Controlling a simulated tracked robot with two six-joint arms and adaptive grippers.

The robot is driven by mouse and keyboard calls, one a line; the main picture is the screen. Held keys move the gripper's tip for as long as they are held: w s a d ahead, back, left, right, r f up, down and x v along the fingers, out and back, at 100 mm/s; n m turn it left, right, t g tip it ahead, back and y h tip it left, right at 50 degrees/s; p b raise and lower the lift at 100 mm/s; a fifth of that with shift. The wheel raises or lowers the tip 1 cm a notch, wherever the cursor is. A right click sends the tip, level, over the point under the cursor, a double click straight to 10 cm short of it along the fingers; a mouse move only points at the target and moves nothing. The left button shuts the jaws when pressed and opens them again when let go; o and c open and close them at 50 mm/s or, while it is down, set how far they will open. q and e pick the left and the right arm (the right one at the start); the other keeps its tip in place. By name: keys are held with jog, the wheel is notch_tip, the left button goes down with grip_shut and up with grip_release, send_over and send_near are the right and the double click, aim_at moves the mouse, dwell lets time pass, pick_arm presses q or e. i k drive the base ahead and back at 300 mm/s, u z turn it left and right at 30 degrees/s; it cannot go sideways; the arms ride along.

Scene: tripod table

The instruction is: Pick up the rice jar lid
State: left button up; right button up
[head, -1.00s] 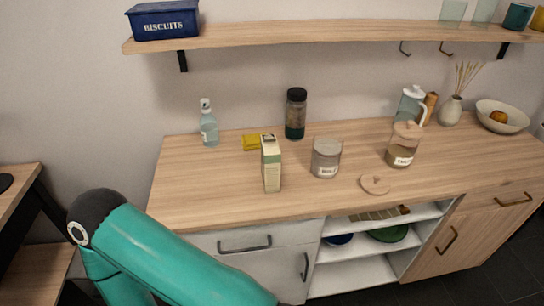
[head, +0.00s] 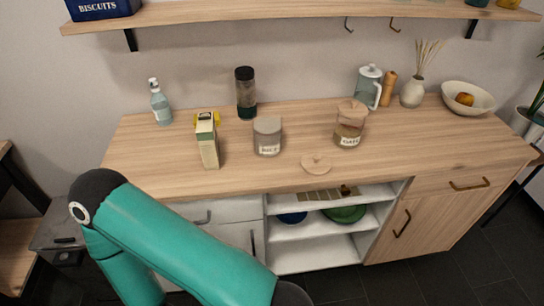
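A round light-wood lid (head: 316,163) with a small knob lies flat on the counter near its front edge. A glass jar (head: 267,136) with a white label, apparently the rice jar, stands to its left and shows no wooden lid on top. A second labelled glass jar (head: 349,126) stands behind and right of the loose lid and wears a wooden lid. My teal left arm crosses the lower left, but its gripper is outside the frame. My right gripper does not show.
The wooden counter (head: 430,140) is clear right of the lid. A carton (head: 208,142), a dark-capped bottle (head: 246,93) and a spray bottle (head: 160,103) stand left. A glass pitcher (head: 368,88), a vase (head: 412,93) and a bowl (head: 468,98) stand at the back right. A shelf (head: 290,18) hangs above.

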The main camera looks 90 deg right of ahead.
aim_at(314, 163)
jog(key=z, duration=0.1)
jog(key=k, duration=0.35)
jog(key=z, duration=0.9)
jog(key=i, duration=0.35)
jog(key=z, duration=1.15)
jog(key=k, duration=0.5)
jog(key=z, duration=0.1)
jog(key=i, duration=0.55)
jog(key=u, duration=0.2)
jog(key=k, duration=0.5)
jog(key=z, duration=0.05)
